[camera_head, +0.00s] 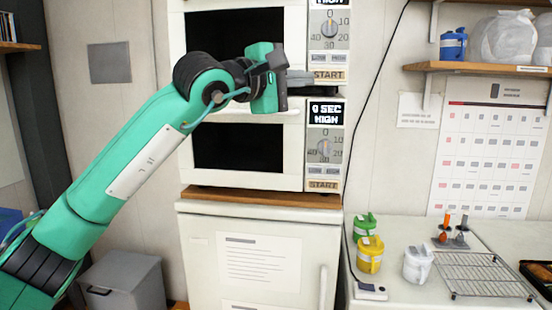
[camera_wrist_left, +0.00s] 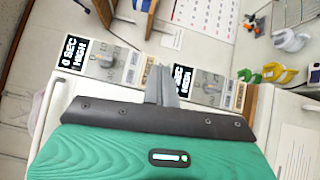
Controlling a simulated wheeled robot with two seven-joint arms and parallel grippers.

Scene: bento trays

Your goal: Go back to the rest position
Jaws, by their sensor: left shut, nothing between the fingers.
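My left arm, green and black, comes in from the left in the head view. Its gripper (camera_head: 300,78) is raised in front of the two stacked microwaves, near the gap between them. In the left wrist view the grey fingers (camera_wrist_left: 161,86) are together with nothing between them. The upper microwave (camera_head: 296,40) and the lower microwave (camera_head: 297,147) both have closed doors. The lower display reads 0 SEC HIGH. My right gripper is in neither view.
The microwaves stand on a white fridge (camera_head: 190,250). On the right a counter (camera_head: 395,290) holds a green container (camera_head: 364,226), a yellow container (camera_head: 370,255), a white container (camera_head: 417,265) and a wire rack (camera_head: 480,275). A shelf (camera_head: 470,67) is above. A grey bin (camera_head: 125,280) stands at lower left.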

